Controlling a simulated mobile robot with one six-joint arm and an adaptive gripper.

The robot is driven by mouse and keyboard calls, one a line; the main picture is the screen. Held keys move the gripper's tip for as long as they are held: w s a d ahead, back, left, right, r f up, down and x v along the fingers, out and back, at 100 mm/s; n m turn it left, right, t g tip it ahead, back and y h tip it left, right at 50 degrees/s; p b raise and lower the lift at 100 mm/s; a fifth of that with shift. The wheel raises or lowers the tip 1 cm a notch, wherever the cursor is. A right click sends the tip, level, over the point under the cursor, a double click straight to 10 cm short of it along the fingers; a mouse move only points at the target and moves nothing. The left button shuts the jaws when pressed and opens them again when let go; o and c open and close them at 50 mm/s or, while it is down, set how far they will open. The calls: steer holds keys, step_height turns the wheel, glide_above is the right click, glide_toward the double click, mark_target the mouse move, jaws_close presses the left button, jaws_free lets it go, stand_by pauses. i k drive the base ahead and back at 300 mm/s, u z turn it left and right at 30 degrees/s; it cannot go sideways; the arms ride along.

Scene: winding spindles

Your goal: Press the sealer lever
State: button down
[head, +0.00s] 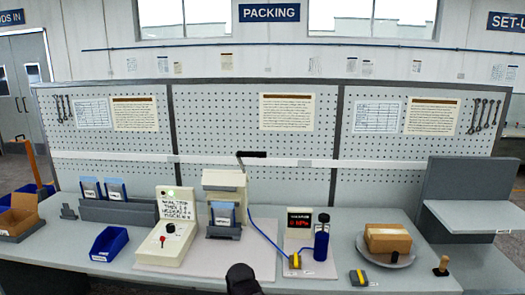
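The sealer (224,184) is a cream machine standing upright at the middle of the bench. Its lever (251,155) has a dark grip and sticks up at the top right of the machine, raised above the body. A blue-and-white pouch (223,214) stands in a grey holder (223,232) at the front of the sealer. My gripper (241,279) appears as a dark rounded shape at the bottom edge, in front of and below the sealer, apart from the lever. Its fingers cannot be made out.
A cream control box (167,242) with a red switch and black knob stands left of the sealer. A blue bin (108,243) is farther left. Right are a red display (299,220), a blue bottle (321,242) and a carton (387,238) on a round plate. A blue cable crosses the bench.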

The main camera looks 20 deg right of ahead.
mark_target(212, 179)
steer(key=z, duration=1.15)
steer(key=i, duration=0.35)
steer(key=u, duration=0.3)
